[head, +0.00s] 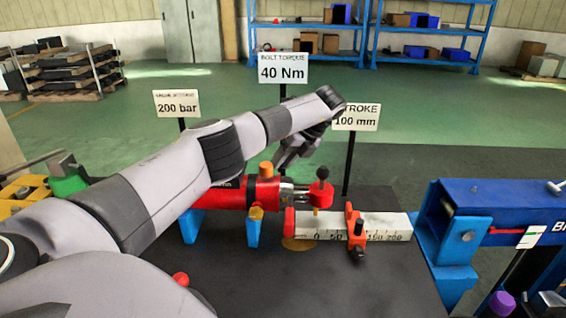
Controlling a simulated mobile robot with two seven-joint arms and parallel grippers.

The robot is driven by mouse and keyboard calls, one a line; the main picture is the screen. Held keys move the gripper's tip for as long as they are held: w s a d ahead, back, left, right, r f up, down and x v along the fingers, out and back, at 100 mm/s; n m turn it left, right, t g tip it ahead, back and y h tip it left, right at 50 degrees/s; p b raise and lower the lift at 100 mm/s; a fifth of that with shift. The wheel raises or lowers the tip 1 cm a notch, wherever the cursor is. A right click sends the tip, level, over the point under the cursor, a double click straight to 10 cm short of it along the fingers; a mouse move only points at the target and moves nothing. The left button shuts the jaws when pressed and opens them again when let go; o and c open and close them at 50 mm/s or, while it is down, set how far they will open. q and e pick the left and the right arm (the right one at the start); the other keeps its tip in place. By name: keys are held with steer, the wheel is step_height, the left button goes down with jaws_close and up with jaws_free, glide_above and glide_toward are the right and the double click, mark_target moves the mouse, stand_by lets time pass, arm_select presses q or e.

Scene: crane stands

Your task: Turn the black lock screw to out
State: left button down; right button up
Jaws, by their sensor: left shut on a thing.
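A red cylinder (232,193) lies on blue supports on the dark bench. My left gripper (284,163) comes down over its right end, with its fingers pointing down and left. It is shut, at the place where the black lock screw seems to be. The fingers hide the screw, and its turn position cannot be read. To the right, a red end block (320,194) carries an upright black ball knob (322,173), apart from the fingers. My right gripper is not in view.
A white scale (390,225) with an orange slider (351,220) lies to the right of the cylinder. Signs on posts stand behind, including the 40 Nm sign (283,70). A blue machine (500,210) stands at the right.

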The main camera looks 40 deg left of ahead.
arm_select(q)
steer(key=shift+w+a+n+g+b, duration=0.1)
steer(key=shift+n+g+b, duration=0.3)
steer(key=shift+n+b, duration=0.2)
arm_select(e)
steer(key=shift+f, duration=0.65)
arm_select(q)
steer(key=c, duration=0.9)
jaws_free()
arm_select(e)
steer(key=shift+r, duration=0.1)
